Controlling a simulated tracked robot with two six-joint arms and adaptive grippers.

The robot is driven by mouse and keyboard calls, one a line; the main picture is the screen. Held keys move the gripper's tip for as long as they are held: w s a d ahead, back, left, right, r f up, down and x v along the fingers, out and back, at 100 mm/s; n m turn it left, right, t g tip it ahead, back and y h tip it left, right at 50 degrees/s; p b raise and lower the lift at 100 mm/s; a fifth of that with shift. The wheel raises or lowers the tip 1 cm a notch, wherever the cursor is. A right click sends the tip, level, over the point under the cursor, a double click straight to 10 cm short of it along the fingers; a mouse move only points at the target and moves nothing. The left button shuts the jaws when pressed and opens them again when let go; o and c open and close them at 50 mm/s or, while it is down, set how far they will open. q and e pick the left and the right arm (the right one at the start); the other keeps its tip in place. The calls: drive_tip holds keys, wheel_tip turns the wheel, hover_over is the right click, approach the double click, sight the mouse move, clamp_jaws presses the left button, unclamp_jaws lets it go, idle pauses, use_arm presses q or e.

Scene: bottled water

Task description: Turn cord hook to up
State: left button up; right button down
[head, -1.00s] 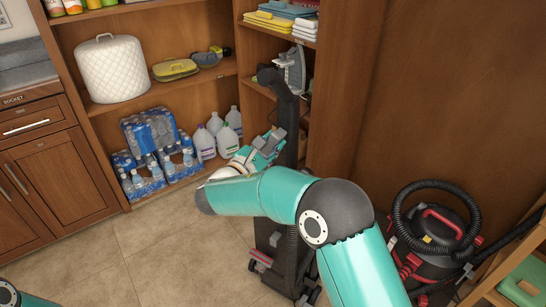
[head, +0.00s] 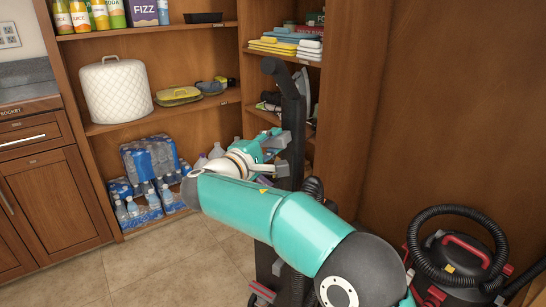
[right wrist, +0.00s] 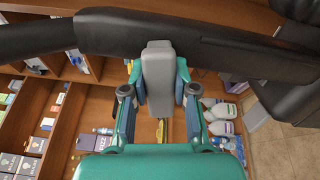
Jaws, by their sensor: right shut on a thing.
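A dark upright vacuum cleaner (head: 292,105) stands in front of the shelves. Its grey cord hook (right wrist: 158,75) sticks out from the dark handle tube in the right wrist view. My right gripper (right wrist: 158,95) has its two fingers on either side of the hook and is shut on it. In the head view the right gripper (head: 270,148) is at the left side of the vacuum's handle, and my arm hides part of the lower body. My left gripper is out of view.
Shelves behind hold a quilted white cover (head: 116,92), bottled water packs (head: 150,160), folded cloths (head: 285,44) and an iron. A red and black canister vacuum (head: 455,255) stands at the right. The tiled floor (head: 165,265) at the left is clear.

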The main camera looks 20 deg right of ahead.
drive_tip(key=m+b, duration=0.3)
drive_tip(key=m, duration=0.1)
drive_tip(key=shift+d+f+m+b, duration=0.1)
drive_tip(key=shift+m+b, duration=0.3)
drive_tip(key=m+b, duration=0.3)
drive_tip(key=m, duration=0.2)
drive_tip(key=shift+s+d+r+b, duration=0.1)
drive_tip(key=shift+s+r+b, duration=0.1)
drive_tip(key=shift+b, duration=0.2)
drive_tip(key=m+b, duration=0.1)
drive_tip(key=m, duration=0.2)
drive_tip(key=m+b, duration=0.2)
drive_tip(key=shift+s+d+r+m, duration=0.1)
drive_tip(key=shift+d+r+m, duration=0.1)
drive_tip(key=shift+m, duration=0.2)
drive_tip(key=shift+s+r+m+b, duration=0.1)
drive_tip(key=shift+m+b, duration=0.4)
drive_tip(key=shift+m, duration=0.65)
drive_tip(key=shift+s+r+m+b, duration=0.1)
drive_tip(key=shift+m+b, duration=0.35)
drive_tip(key=shift+m, duration=0.7)
drive_tip(key=c, duration=0.9)
unclamp_jaws()
drive_tip(key=shift+d, duration=0.1)
drive_tip(key=shift+r, duration=0.1)
